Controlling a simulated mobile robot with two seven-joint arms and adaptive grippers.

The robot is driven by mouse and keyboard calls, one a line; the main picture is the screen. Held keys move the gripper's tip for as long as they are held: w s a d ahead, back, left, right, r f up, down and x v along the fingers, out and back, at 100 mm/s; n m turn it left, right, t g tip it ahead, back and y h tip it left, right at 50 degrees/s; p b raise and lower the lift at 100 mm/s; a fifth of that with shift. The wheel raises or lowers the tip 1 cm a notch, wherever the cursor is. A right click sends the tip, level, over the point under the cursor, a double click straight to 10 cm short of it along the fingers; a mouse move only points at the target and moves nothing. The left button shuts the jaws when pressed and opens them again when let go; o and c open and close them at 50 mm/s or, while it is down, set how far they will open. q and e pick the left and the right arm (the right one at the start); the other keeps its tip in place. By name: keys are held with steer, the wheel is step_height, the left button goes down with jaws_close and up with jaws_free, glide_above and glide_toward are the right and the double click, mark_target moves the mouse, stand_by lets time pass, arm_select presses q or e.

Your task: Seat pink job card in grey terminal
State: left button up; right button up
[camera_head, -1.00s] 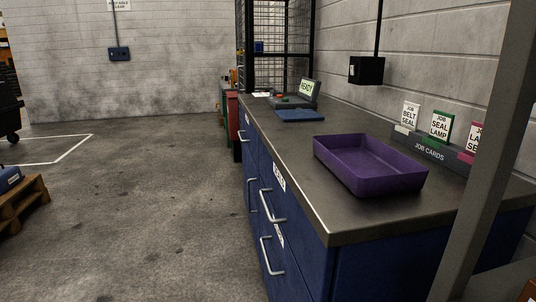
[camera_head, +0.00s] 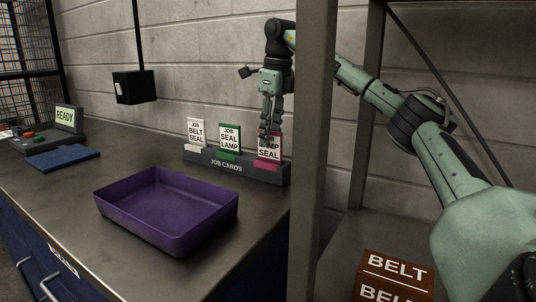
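The grey terminal (camera_head: 65,138) stands at the far left of the bench. Its screen reads READY, and red and green buttons sit in front. My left gripper is out of view.
A white card (camera_head: 196,133) and a green card (camera_head: 229,139) stand in the same rack. A purple tray (camera_head: 150,213) and a blue mat (camera_head: 62,158) lie on the bench. A grey post (camera_head: 311,150) rises close to my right arm. Brown BELT boxes (camera_head: 397,267) sit lower right.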

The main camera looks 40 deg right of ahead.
mark_target(270, 154)
steer(key=f, duration=0.4)
steer(key=shift+w, duration=0.3)
jaws_close()
